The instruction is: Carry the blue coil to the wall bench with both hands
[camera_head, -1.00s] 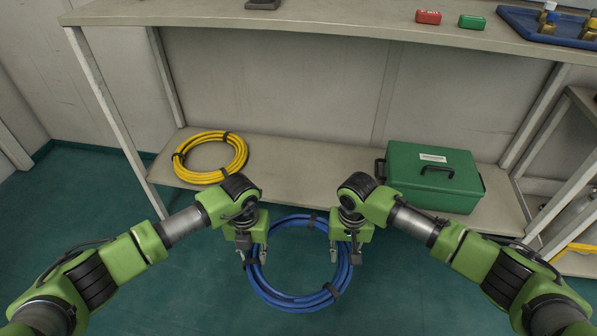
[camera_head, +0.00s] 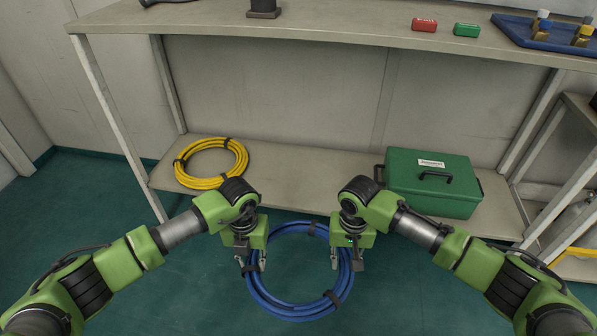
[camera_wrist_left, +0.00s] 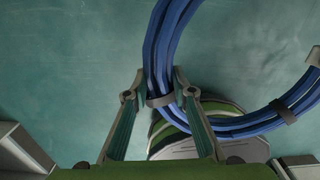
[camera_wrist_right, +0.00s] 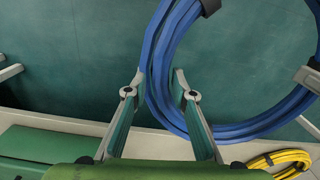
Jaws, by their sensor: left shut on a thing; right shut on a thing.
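The blue coil (camera_head: 296,310) lies roughly level as a ring with dark bands, in front of the wall bench (camera_head: 330,38). My left gripper (camera_head: 252,266) is shut on its left side, at a band. The left wrist view shows the coil (camera_wrist_left: 166,50) between the fingers (camera_wrist_left: 160,88). My right gripper (camera_head: 346,260) is shut on its right side. The right wrist view shows the coil (camera_wrist_right: 157,55) between those fingers (camera_wrist_right: 160,86). Green floor shows through the ring; the coil's height above it is hard to tell.
The bench's lower shelf (camera_head: 290,188) carries a yellow coil (camera_head: 240,165) and a green case (camera_head: 432,190). On top are a red block (camera_head: 424,25), a green block (camera_head: 467,30), a blue tray (camera_head: 512,30) and a dark-based object (camera_head: 264,12). The top's middle is clear.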

